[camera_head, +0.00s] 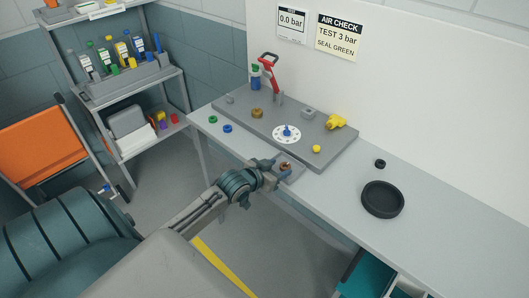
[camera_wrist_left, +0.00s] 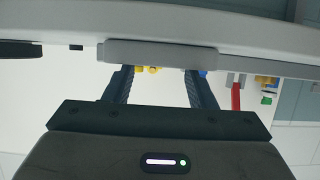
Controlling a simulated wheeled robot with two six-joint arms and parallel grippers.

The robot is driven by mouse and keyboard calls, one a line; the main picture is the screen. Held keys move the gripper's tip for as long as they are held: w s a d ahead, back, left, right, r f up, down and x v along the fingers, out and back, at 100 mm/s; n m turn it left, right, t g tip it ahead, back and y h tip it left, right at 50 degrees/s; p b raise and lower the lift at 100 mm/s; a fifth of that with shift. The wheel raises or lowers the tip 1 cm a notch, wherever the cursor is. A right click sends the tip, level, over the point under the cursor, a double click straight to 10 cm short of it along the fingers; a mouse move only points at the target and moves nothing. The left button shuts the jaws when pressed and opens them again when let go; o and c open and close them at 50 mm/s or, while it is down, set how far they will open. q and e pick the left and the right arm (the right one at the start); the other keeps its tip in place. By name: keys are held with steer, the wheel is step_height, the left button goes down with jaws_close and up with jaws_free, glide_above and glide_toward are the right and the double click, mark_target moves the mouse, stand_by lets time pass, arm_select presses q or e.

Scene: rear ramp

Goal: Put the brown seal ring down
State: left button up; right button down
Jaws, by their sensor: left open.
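A small brown ring (camera_head: 285,167) shows at the front edge of the workbench, on or just above a small grey pad (camera_head: 297,171). My left gripper (camera_head: 279,170) is right at it, with the jaws open; the fingers partly cover the ring, and I cannot tell whether they touch it. In the left wrist view the open fingers (camera_wrist_left: 160,80) point at a grey edge (camera_wrist_left: 160,52), and no ring shows between them. My right gripper is not in view.
A grey block (camera_head: 240,107) with a white dial (camera_head: 287,133), a brown-gold fitting (camera_head: 257,112) and a yellow fitting (camera_head: 337,121) lies behind. Green (camera_head: 213,119) and blue (camera_head: 227,128) rings lie left. A black dish (camera_head: 382,199) and black ring (camera_head: 380,163) lie right, with clear bench around.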

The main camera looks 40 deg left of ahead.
arm_select(q)
steer(key=v, duration=0.9)
steer(key=shift+s+r, duration=0.15)
steer(key=shift+s, duration=0.2)
steer(key=s+a+f+n+g+y, duration=0.1)
steer(key=s+a+f+g, duration=0.2)
steer(key=f, duration=1)
steer(key=s+a+f+g+y, duration=0.1)
steer(key=s+a+f, duration=0.3)
steer(key=f, duration=0.8)
steer(key=s+a+f+n+g+y, duration=0.15)
steer(key=s+f, duration=0.45)
steer(key=f, duration=0.7)
steer(key=s+d+f+g, duration=0.2)
steer(key=s+d+f, duration=0.2)
steer(key=s, duration=0.5)
steer(key=s+d+f+m+g+h, duration=0.1)
steer(key=s+d+f+g, duration=0.1)
steer(key=s+d+f, duration=0.3)
steer(key=s+d+f+m+g, duration=0.1)
steer(key=s+d+f, duration=0.4)
steer(key=s+f, duration=0.5)
steer(key=s+g, duration=0.1)
steer(key=s, duration=0.1)
steer(key=shift+s+d+f+g+h, duration=0.25)
steer(key=shift+s+f+g+h, duration=0.1)
steer(key=shift+s, duration=0.05)
